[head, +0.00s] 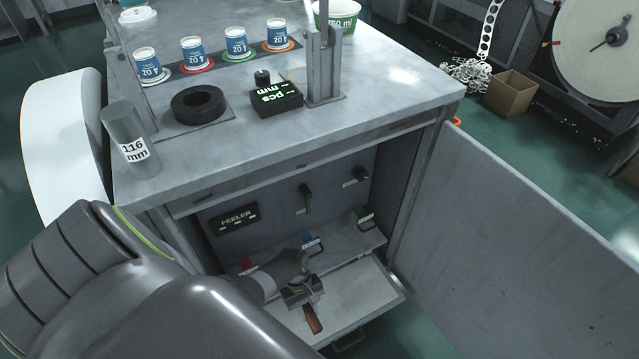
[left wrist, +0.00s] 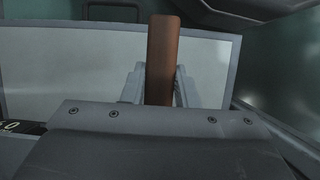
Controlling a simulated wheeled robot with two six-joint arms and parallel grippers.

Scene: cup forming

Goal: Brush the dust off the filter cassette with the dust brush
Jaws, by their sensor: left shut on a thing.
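My left gripper (head: 305,298) reaches down into the open cabinet and is shut on the brown handle of the dust brush (head: 313,322). In the left wrist view the handle (left wrist: 162,62) stands between the two fingers (left wrist: 160,88); the bristles are hidden. Below is a pale flat panel in a grey frame, seemingly the filter cassette (head: 362,296), pulled out at the cabinet bottom. It also fills much of the left wrist view (left wrist: 75,70). I cannot tell whether the brush touches it, or make out dust on it. My right gripper is not in view.
The cabinet door (head: 515,235) stands open at the right. The cabinet's back wall holds a FEELER plate (head: 234,218) and small levers. On top stand several blue-white cups (head: 193,52), a black ring (head: 198,104), a display box (head: 276,98) and a grey cylinder (head: 131,140).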

